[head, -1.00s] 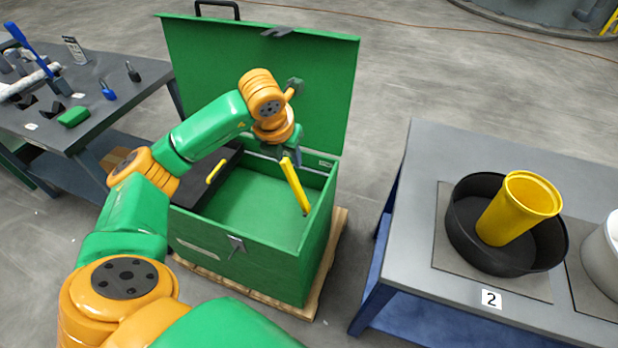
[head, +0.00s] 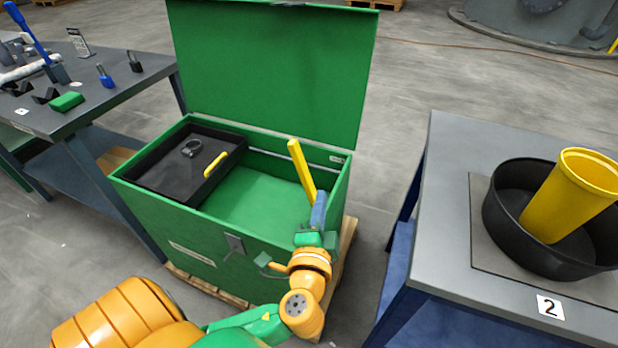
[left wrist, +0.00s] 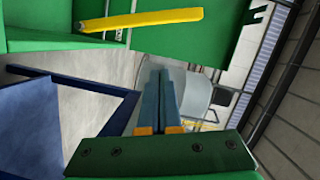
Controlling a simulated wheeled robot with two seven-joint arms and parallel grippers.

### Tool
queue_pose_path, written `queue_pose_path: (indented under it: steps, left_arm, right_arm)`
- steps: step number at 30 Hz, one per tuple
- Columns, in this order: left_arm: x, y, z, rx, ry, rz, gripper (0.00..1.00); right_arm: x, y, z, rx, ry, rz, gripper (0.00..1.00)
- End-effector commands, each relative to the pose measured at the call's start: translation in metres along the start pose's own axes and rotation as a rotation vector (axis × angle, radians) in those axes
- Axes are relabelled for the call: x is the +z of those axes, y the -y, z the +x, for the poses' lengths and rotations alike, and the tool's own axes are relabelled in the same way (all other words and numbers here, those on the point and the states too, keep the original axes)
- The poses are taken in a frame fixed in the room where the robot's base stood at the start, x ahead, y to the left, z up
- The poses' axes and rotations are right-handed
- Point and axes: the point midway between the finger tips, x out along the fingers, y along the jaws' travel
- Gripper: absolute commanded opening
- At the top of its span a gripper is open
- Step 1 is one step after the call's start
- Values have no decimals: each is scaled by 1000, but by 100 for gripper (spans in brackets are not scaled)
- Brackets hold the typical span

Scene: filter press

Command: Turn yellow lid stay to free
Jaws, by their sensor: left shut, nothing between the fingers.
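The yellow lid stay (head: 302,170) is a flat bar at the right side of the green box, leaning with its top end up and to the left. It also shows in the left wrist view (left wrist: 140,20), running across the top. The box's green lid (head: 270,70) stands open. My left gripper (head: 319,205) is at the box's right wall, by the stay's lower end in the head view. Its blue fingers (left wrist: 159,100) are shut with nothing between them, and a gap separates them from the stay in the wrist view. My right gripper is out of view.
A black tray (head: 160,183) with a yellow handle (head: 216,164) sits in the box's left part. A grey table (head: 450,220) with a black pan (head: 510,235) and yellow bucket (head: 560,205) stands at right. A tool bench (head: 95,110) stands at left.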

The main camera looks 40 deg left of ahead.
Motion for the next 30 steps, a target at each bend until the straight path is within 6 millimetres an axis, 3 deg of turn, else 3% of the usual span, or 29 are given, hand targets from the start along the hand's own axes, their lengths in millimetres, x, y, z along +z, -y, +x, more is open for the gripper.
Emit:
queue_pose_path:
  steps: [12, 19, 30]
  left_arm:
    - [5, 4, 87, -7, 0, 4, 0]
    - [34, 3, 92, -5, -2, 3, 0]
    - [38, 2, 93, -5, -4, 0, 0]
  right_arm:
    - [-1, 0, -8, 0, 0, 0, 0]
    - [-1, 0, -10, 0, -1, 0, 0]
    - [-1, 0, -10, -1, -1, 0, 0]
